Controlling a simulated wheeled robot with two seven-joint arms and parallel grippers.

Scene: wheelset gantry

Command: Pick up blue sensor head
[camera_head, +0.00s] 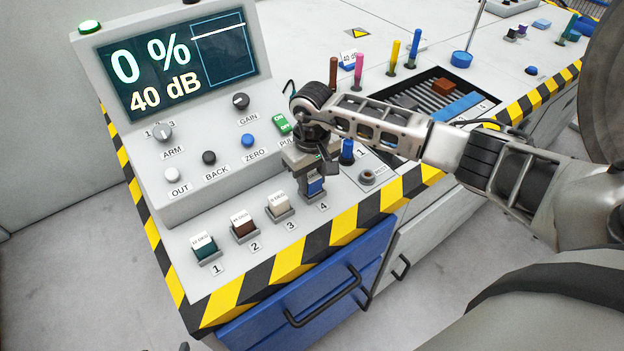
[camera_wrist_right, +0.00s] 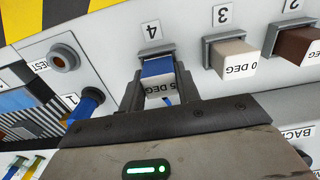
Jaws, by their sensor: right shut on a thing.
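The blue sensor head (camera_head: 315,186), a small block with a white label, stands in the holder marked 4 at the right end of the row on the console. In the right wrist view the blue sensor head (camera_wrist_right: 158,69) sits between my fingers, its label partly reading "5 DEG". My right gripper (camera_head: 312,182) comes down from above and is shut on it; the gripper also shows in the wrist view (camera_wrist_right: 160,84). The head's lower part is hidden in the holder. My left gripper is not in view.
Close beside are a beige head (camera_head: 279,205) at 3, a brown head (camera_head: 242,222) at 2 and a teal head (camera_head: 204,246) at 1. A blue peg (camera_head: 347,150) and a round socket (camera_head: 367,176) stand right of the gripper. The display (camera_head: 167,65) rises behind.

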